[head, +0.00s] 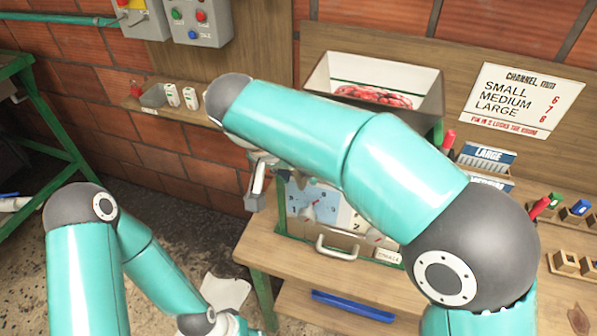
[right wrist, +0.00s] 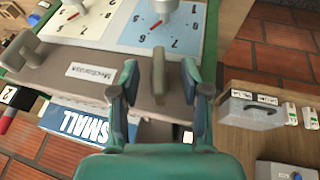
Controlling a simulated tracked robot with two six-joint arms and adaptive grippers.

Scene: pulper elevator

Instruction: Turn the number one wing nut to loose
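My right gripper (right wrist: 160,82) is open, with one finger on each side of this wing nut and a gap on both sides. A second wing nut (right wrist: 25,48) is at the left of the same edge.
The unit stands on a wooden bench (head: 290,258), with a metal handle (head: 337,250) at its front. Behind it is a white tray (head: 425,98) of red fruit. A small shelf (head: 172,112) is on the brick wall.

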